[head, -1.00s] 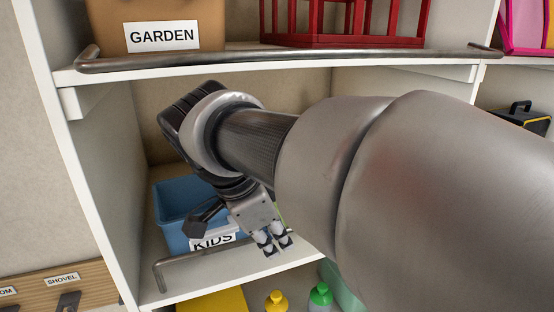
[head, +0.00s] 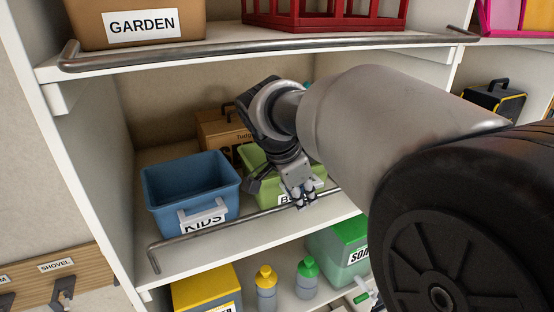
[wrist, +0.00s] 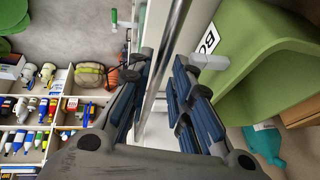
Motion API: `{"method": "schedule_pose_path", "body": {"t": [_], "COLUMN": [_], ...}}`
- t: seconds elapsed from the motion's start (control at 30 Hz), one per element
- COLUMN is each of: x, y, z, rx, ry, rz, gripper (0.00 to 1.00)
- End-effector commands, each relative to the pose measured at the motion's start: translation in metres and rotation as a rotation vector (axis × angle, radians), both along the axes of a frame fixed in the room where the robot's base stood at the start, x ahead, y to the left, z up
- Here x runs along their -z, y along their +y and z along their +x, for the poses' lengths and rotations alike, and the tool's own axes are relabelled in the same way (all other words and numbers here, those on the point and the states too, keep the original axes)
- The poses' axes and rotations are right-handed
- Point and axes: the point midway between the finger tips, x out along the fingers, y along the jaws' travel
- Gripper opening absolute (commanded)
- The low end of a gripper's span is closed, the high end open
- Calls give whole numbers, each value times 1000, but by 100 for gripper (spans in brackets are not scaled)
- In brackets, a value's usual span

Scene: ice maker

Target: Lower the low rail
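The low rail (head: 205,229) is a grey metal bar along the front edge of the middle shelf, standing a little above the board. It bends down at its left end. My gripper (head: 304,199) is at the right part of this rail, fingers pointing down. In the wrist view, the rail (wrist: 168,50) passes between the two fingers of my gripper (wrist: 163,62). The fingers are open, with a gap on each side of the rail. The rail's right end is hidden behind my arm in the head view.
A blue KIDS bin (head: 190,185) and a green bin (head: 262,168) stand behind the rail. An upper rail (head: 260,46) fronts the shelf above. Below are a yellow bin (head: 207,290), bottles (head: 307,277) and another green bin (head: 338,250).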

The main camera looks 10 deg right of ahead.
Motion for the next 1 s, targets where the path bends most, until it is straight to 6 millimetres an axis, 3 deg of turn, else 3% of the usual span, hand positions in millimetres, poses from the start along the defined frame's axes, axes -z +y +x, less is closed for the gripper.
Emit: {"method": "schedule_pose_path", "body": {"t": [0.27,0.57,1.0], "x": [1,1,1], "y": [0,0,0], "z": [0,0,0], "rx": [0,0,0], "ry": [-1,-1,-1], "rz": [0,0,0], "gripper": [20,0,0]}}
